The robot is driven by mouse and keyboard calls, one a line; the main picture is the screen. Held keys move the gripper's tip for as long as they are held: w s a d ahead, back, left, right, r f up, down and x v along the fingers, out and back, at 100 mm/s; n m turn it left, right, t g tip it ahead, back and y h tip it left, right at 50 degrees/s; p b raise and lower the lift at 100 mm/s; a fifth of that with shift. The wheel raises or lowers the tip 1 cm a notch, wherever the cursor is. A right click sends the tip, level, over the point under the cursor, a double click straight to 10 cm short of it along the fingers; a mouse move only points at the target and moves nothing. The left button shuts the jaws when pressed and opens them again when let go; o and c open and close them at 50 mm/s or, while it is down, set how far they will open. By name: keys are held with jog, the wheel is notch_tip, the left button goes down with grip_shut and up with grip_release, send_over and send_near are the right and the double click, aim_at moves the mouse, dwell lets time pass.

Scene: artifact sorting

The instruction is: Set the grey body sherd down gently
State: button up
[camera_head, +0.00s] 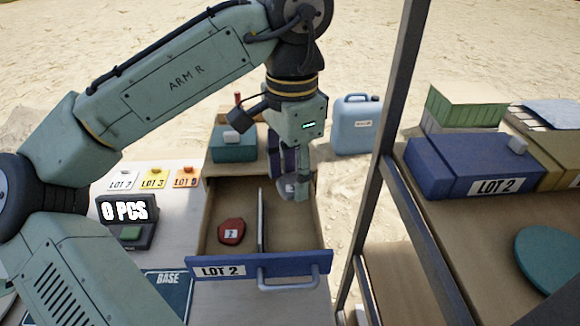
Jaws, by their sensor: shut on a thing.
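The grey body sherd (285,189) is a small pale grey piece, partly hidden by my gripper's fingers. My gripper (293,189) points down over the right compartment of the open LOT 2 drawer (219,270) and is shut on the sherd. I cannot tell whether the sherd touches the drawer floor. A thin upright divider (262,220) splits the drawer. A dark red sherd (231,231) marked 2 lies in the left compartment.
A dark post (383,150) and a shelf with blue LOT 2 boxes (430,170) stand right of the drawer. A teal box (234,150) sits behind it, with a blue jerrycan (357,125) beyond. A counter reading 0 PCS (125,212) stands left.

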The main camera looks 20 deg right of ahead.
aim_at(290, 229)
jog(key=shift+f+p, duration=0.1)
jog(key=shift+p, duration=0.25)
jog(key=shift+f+b, duration=2.4)
jog(key=shift+f, duration=3)
jog(key=o, duration=1.1)
jog(key=shift+w+r, duration=0.1)
notch_tip(290, 229, up, 12)
jog(key=shift+f, duration=0.1)
